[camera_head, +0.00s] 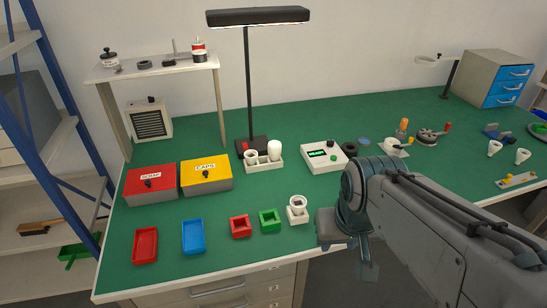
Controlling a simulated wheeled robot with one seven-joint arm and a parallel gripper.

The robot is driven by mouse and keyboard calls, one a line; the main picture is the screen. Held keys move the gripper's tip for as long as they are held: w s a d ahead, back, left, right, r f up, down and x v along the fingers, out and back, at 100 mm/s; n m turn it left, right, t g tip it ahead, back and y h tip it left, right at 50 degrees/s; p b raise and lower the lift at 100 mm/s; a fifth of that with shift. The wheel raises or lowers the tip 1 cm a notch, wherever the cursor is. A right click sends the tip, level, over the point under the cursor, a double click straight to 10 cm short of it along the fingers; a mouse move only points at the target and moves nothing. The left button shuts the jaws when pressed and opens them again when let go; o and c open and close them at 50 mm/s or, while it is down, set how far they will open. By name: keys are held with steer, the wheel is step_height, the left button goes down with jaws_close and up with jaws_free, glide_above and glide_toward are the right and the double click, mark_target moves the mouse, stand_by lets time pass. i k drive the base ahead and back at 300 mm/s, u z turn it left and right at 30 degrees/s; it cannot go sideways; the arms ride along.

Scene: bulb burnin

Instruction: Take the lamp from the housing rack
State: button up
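Grey-sided boxes with red (150,184) and yellow (206,173) lids stand left of the rack. A white tester (323,157) stands to its right. A tall black desk lamp (248,80) rises behind. Small trays and a white cup holder (297,211) line the front.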

mark_target(275, 157)
steer(key=k, duration=0.45)
steer(key=z, duration=0.85)
steer(key=i, duration=0.75)
steer(key=u, duration=1.65)
steer(key=i, duration=0.5)
steer(key=z, duration=0.05)
